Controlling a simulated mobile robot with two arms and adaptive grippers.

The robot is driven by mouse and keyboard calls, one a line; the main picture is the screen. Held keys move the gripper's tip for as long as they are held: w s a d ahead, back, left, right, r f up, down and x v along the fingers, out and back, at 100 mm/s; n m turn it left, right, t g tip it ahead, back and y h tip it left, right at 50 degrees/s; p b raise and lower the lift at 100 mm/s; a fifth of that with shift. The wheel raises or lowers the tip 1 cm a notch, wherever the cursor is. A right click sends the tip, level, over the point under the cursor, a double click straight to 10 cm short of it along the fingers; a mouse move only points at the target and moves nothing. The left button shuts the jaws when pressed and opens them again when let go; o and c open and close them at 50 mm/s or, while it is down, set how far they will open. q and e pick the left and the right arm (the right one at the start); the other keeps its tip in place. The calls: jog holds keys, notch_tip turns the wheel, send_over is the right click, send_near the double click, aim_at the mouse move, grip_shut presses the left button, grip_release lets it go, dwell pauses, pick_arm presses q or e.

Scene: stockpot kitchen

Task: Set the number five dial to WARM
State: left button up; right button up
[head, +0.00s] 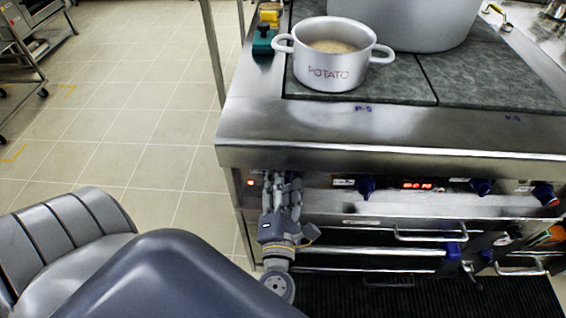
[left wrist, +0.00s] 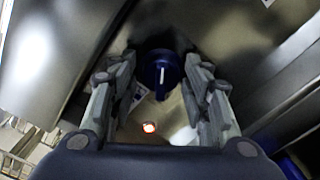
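A dark blue dial (left wrist: 160,76) with a white pointer mark is in the left wrist view, on the metal front panel. Its pointer is close to upright in that view. My left gripper (left wrist: 160,68) is open, with one finger on each side of the dial; I cannot tell whether either finger touches it. In the head view my left gripper (head: 282,180) is at the left end of the stove's front panel and hides this dial. I cannot read a dial number or a WARM mark. My right gripper is not in view.
More blue knobs (head: 366,187) (head: 481,187) (head: 545,193) line the panel, with a red display (head: 417,185) between two of them. An orange light (left wrist: 149,128) glows near the dial. A POTATO pot (head: 330,72) stands on the stove top.

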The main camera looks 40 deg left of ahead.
pick_arm(q)
jog(key=shift+f, duration=0.1)
jog(key=v, duration=1.2)
dwell(0.4)
